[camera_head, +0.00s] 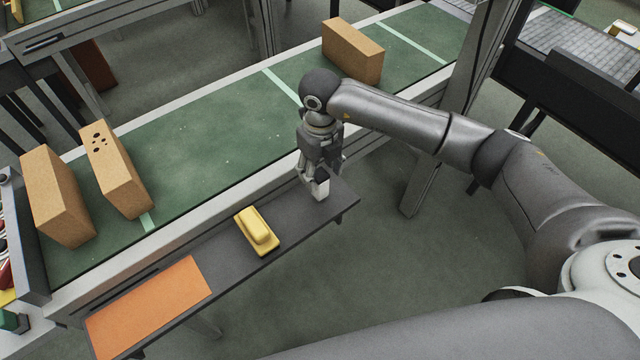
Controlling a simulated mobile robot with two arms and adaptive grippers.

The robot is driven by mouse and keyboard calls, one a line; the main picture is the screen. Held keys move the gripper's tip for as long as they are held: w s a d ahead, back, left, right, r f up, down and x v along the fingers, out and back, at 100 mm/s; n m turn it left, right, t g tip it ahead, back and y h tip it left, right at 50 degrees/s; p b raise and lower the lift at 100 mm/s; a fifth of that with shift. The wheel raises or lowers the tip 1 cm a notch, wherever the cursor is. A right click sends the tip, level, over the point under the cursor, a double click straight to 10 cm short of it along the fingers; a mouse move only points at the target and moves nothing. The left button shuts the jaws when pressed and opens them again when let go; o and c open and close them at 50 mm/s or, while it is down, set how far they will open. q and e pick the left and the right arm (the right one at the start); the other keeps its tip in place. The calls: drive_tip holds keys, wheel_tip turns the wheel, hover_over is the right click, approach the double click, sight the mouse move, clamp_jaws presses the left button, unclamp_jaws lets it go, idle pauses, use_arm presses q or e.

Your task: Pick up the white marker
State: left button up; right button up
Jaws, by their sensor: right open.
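A small white block-like thing (320,189), the likely white marker, stands near the right end of the narrow dark shelf (290,222). My right gripper (321,177) points down right above it. Its fingers are open and come down around or just beside the top of the white thing; I cannot tell whether they touch it. The gripper hides its upper part. My left gripper is not in view.
A yellow block-shaped object (257,231) and an orange mat (150,308) lie on the shelf, left of the gripper.

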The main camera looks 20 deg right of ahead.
drive_tip(key=shift+f+p, duration=0.4)
drive_tip(key=shift+f, duration=0.25)
wheel_tip(320, 180, down, 4)
drive_tip(key=shift+s+a+r+p, duration=0.1)
drive_tip(key=shift+r+p, duration=0.1)
drive_tip(key=shift+p, duration=0.4)
drive_tip(key=shift+f, duration=0.35)
drive_tip(key=c, duration=1.1)
